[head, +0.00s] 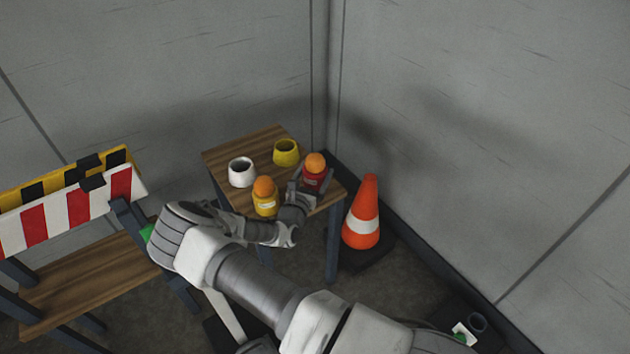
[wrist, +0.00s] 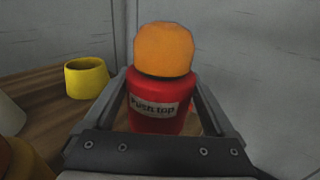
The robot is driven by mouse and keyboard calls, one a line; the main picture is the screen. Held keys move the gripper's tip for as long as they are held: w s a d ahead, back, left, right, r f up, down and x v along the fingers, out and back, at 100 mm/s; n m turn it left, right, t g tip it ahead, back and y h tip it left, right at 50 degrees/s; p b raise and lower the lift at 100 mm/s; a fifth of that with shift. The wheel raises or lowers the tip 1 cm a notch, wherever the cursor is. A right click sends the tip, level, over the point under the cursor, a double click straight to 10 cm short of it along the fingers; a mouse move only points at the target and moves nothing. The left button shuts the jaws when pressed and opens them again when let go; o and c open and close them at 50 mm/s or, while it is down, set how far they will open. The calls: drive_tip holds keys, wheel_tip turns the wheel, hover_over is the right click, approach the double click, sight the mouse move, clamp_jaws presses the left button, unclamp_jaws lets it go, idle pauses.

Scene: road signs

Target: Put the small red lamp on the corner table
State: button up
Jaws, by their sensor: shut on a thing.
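The small red lamp (head: 313,179) has a red body and an orange dome. It is at the right side of the wooden corner table (head: 222,157); in the head view I cannot tell whether its base touches the top. In the wrist view the lamp (wrist: 155,95) stands upright between the fingers, its label facing me. My gripper (head: 308,185) is shut on its red body, one finger on each side.
On the table are a white pot (head: 241,173), a yellow pot (head: 286,153) and a yellow lamp with an orange dome (head: 265,204), close to my arm. A traffic cone (head: 362,220) stands right of the table. A striped barrier (head: 70,208) is at the left. Walls meet behind.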

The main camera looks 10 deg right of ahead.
sight(311, 187)
drive_tip(key=shift+f, duration=1.3)
drive_tip(key=shift+f+b, duration=0.15)
drive_tip(key=shift+b, duration=0.2)
drive_tip(key=o, duration=1.4)
